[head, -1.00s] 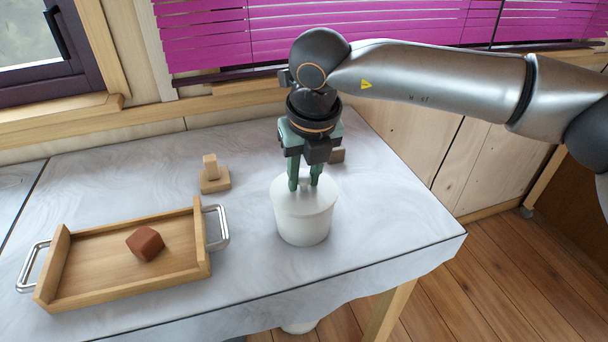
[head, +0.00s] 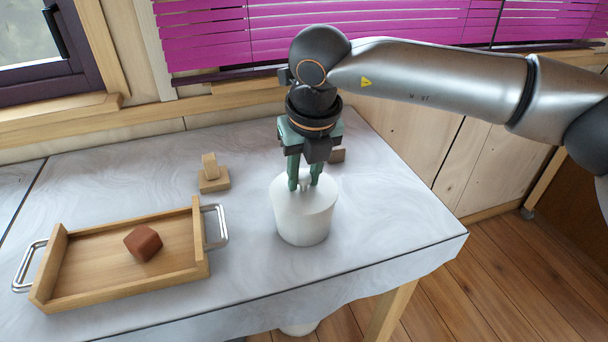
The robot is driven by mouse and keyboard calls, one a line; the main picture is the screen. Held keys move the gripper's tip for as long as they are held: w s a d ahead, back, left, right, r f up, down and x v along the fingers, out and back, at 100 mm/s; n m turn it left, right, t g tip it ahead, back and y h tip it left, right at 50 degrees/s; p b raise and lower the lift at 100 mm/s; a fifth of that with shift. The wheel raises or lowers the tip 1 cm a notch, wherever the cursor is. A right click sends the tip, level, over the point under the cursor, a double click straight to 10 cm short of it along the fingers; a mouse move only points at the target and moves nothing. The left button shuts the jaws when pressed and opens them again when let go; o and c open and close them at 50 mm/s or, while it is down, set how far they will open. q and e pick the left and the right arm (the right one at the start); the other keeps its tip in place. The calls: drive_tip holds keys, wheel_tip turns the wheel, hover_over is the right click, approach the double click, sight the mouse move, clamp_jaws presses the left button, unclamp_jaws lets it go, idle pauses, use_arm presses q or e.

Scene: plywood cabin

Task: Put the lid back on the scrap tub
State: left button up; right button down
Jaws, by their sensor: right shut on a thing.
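The white scrap tub (head: 302,222) stands upright on the table near its right front part. Its white lid (head: 284,190) sits at the top of the tub, with no clear gap between the two. My right gripper (head: 305,186) points straight down over the tub, its green fingers shut on the lid's small knob. The knob is mostly hidden between the fingers. I cannot tell whether the lid is fully seated. My left gripper is not in view.
A wooden tray (head: 90,293) with metal handles and a reddish-brown block (head: 143,243) lies to the left. A small wooden stand (head: 213,178) is behind it. A brownish block (head: 337,156) sits behind the tub. The table's right side is clear.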

idle(0.4)
drive_tip(key=shift+c, duration=0.3)
unclamp_jaws()
drive_tip(key=shift+r, duration=0.1)
drive_tip(key=shift+r+p, duration=1.9)
drive_tip(key=shift+r, duration=1.5)
